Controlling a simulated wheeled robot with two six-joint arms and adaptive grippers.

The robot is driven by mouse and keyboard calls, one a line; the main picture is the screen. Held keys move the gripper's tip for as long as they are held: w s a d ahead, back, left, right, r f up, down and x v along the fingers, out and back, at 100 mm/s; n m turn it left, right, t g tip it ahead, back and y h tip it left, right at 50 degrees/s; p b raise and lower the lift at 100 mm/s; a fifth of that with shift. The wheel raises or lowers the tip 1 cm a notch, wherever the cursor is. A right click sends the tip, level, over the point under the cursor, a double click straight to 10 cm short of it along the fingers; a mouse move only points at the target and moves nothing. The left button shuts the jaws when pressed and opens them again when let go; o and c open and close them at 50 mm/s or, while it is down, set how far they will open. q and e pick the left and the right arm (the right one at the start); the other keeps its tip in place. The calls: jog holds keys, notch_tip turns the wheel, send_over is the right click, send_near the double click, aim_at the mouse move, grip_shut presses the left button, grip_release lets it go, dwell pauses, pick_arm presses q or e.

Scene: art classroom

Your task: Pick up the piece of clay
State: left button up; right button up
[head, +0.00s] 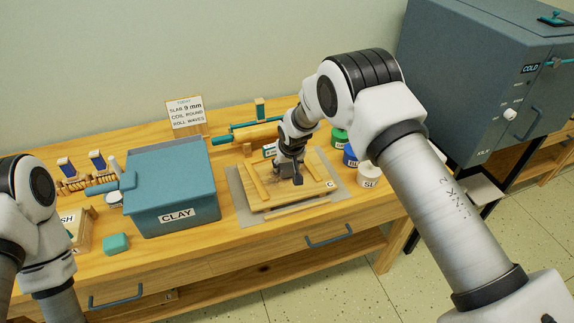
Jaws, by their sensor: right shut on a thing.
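My right gripper (292,178) points down at the wooden board (316,187) in the middle of the table. It is shut on what seems to be the piece of clay, which the fingers almost wholly hide. I cannot tell whether that piece touches the board. The board has wooden strips along its sides and lies on a grey mat (239,205). A closed teal box labelled CLAY (170,190) stands left of the board. My left arm shows at the left edge, but its gripper is out of the picture.
A teal block (116,243) lies in front of the box. A rolling pin (250,133) lies behind the board. Lidded jars, one a white SLIP-type jar (369,176), stand right of it. A sign (185,112) stands behind. A large grey kiln-like cabinet (480,70) is at right.

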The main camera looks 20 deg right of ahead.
aim_at(287, 165)
notch_tip(287, 165, up, 4)
jog(key=shift+a+f+p, duration=0.1)
jog(key=shift+f+p, duration=0.05)
jog(key=shift+p, duration=0.85)
jog(key=s+a, duration=0.1)
jog(key=s+a+p, duration=0.1)
jog(key=s, duration=0.1)
jog(key=s+a+p, duration=0.1)
jog(key=s, duration=0.1)
jog(key=shift+s+a+r, duration=0.15)
jog(key=shift+a+r, duration=0.05)
jog(key=shift+r, duration=0.1)
jog(key=s+a+p, duration=0.5)
jog(key=s+p, duration=0.2)
jog(key=s, duration=0.1)
jog(key=s+d+r+b, duration=0.3)
jog(key=s+d+b, duration=0.4)
jog(key=shift+s+d+r+n, duration=0.15)
jog(key=shift+d+r+n, duration=0.15)
jog(key=shift+r, duration=0.1)
jog(key=shift+a, duration=0.1)
